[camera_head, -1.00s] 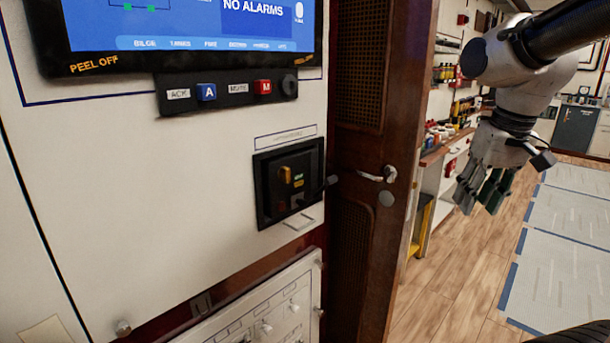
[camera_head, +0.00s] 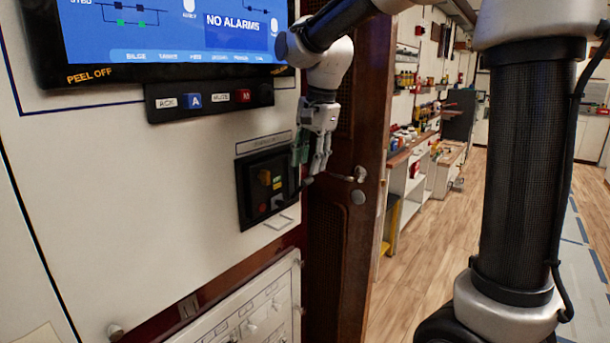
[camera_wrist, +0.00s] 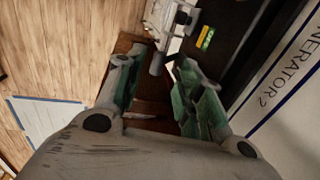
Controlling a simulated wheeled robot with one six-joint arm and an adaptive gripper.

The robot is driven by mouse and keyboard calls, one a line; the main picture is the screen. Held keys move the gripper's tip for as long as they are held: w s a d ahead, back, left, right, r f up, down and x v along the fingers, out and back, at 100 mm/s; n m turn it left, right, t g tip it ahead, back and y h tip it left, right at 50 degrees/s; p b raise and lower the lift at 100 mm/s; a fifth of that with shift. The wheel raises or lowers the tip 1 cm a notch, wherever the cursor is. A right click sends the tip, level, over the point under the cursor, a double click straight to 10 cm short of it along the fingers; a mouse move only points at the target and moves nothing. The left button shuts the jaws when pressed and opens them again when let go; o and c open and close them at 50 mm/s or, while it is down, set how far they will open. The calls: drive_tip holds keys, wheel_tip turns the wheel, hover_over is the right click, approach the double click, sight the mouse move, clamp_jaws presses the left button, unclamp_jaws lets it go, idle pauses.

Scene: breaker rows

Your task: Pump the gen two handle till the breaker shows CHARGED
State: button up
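The breaker (camera_head: 250,196) is a black unit set in the white panel, with an orange and a green-yellow indicator too small to read. Its dark pump handle (camera_head: 307,181) sticks out at its right side. My gripper (camera_head: 311,160) is in front of the breaker's right edge, fingers pointing down, just above the handle. In the wrist view the two green-padded fingers (camera_wrist: 155,80) are spread apart. The grey handle end (camera_wrist: 158,62) shows between and just beyond their tips, not gripped. A green-yellow indicator (camera_wrist: 205,38) and the lettering "NERATOR 2" (camera_wrist: 285,70) show beside it.
A screen (camera_head: 180,30) reading NO ALARMS hangs above, over a strip with blue A and red M buttons (camera_head: 210,100). A wooden door (camera_head: 340,235) with a metal handle stands close right of the breaker. A lower switch panel (camera_head: 245,315) sits below. Open floor lies right.

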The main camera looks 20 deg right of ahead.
sight(307, 179)
drive_tip(key=f, duration=0.4)
drive_tip(key=shift+w+a+f, duration=0.1)
drive_tip(key=shift+w+a, duration=0.1)
drive_tip(key=shift+w, duration=0.1)
clamp_jaws()
